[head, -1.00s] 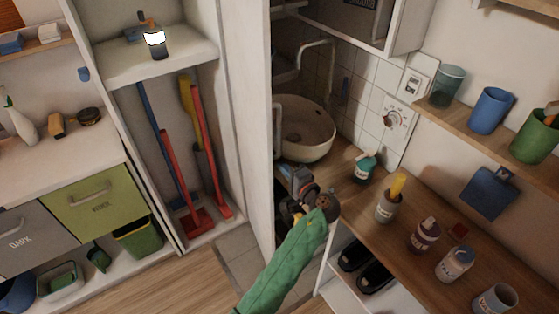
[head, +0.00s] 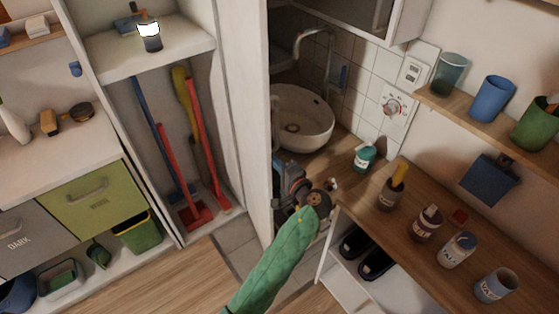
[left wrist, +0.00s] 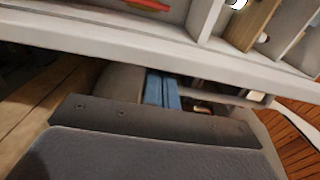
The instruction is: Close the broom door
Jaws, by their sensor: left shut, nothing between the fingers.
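The broom door (head: 253,120) is a tall white panel that stands open, seen nearly edge-on, between the broom closet (head: 180,60) and the sink corner. My left gripper (head: 280,166) is on the sink side of the panel, low and close to its right edge. Its blue fingers (left wrist: 162,90) are shut and empty. In the left wrist view, the fingers point at a long white edge (left wrist: 130,42), which looks like the door's. I cannot tell if they touch it. My right gripper is not in view.
A red broom (head: 203,140) and other long handles stand in the closet. A round basin (head: 303,120) sits behind my gripper. A wooden counter (head: 400,245) with several bottles lies to the right. Grey floor tiles (head: 238,250) lie clear before the closet.

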